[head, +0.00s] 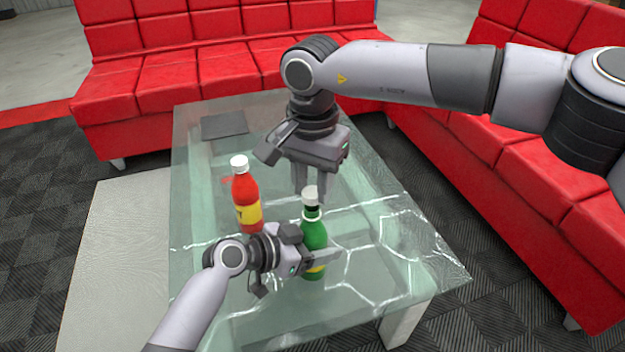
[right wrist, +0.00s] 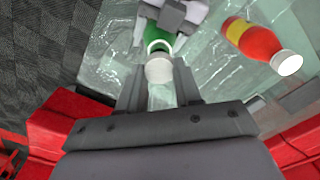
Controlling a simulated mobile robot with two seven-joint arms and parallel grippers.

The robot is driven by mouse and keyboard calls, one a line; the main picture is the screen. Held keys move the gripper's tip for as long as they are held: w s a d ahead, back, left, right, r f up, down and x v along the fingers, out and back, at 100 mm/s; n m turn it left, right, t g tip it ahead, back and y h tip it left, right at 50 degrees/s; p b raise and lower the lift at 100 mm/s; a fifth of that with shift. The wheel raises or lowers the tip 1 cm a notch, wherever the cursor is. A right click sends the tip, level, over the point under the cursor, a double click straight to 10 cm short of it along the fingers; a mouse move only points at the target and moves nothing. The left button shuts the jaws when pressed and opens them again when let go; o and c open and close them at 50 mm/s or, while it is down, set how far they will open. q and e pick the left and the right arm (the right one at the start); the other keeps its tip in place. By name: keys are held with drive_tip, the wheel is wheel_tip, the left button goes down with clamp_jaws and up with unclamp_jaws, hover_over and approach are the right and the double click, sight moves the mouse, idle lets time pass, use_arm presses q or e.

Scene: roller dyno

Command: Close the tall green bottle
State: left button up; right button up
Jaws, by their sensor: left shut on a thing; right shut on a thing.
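The tall green bottle (head: 314,236) stands upright on the glass table, with a white cap (head: 310,193) at its top. My left gripper (head: 318,262) is shut around the bottle's body from the left and hides part of it. My right gripper (head: 309,192) points down from above and is shut on the cap at the bottle's mouth. In the right wrist view the cap (right wrist: 159,69) sits between the fingertips, with the green bottle (right wrist: 160,32) beyond it. I cannot tell how tightly the cap is seated on the neck.
A red bottle with a yellow label and white cap (head: 246,200) stands just left of the green bottle. A dark flat item (head: 224,125) lies at the table's back left. The glass table (head: 200,160) is ringed by red sofas (head: 160,70) behind and right.

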drive_tip(key=shift+f, duration=0.1)
drive_tip(key=shift+f, duration=0.8)
drive_tip(key=shift+f, duration=0.55)
